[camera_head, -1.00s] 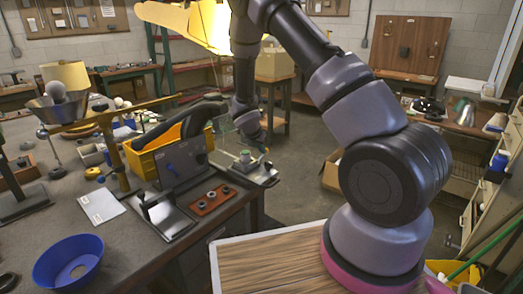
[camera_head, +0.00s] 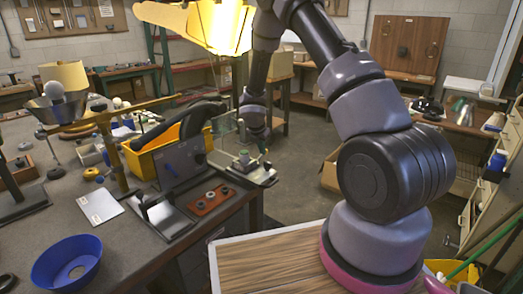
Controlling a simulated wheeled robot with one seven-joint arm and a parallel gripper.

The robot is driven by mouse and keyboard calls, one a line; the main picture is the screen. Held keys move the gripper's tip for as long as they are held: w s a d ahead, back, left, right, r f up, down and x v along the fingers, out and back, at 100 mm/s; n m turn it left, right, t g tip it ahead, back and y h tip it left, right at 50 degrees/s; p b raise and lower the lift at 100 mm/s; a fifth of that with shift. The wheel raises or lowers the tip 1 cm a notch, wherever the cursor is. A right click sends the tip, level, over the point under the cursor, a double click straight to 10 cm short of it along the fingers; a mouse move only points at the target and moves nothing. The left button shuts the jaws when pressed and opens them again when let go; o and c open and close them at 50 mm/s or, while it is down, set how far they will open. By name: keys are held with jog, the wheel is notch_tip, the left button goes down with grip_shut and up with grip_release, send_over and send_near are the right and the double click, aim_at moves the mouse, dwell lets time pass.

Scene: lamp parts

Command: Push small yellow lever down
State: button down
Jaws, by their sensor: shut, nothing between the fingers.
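My gripper (camera_head: 260,140) hangs at the end of my arm, beside and behind the fixture with a clear panel at the right end of the workbench. It is small and dark here; it is shut with nothing in it. The fixture (camera_head: 250,171) has a metal plate and greenish round parts on top. I cannot make out a small yellow lever for certain; it may be too small or hidden behind the panel or my gripper. I cannot tell whether the gripper touches the fixture.
Open floor lies right of the bench.

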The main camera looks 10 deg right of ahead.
jog(key=shift+w+d+f+g+y, duration=0.65)
jog(key=shift+d+f+g+y, duration=0.05)
jog(key=shift+d+f+y, duration=0.2)
jog(key=shift+s+a+r, duration=0.25)
jog(key=shift+s+a, duration=0.25)
jog(key=shift+a, duration=0.15)
jog(key=shift+r, duration=0.15)
jog(key=v, duration=1)
jog(key=shift+r, duration=0.25)
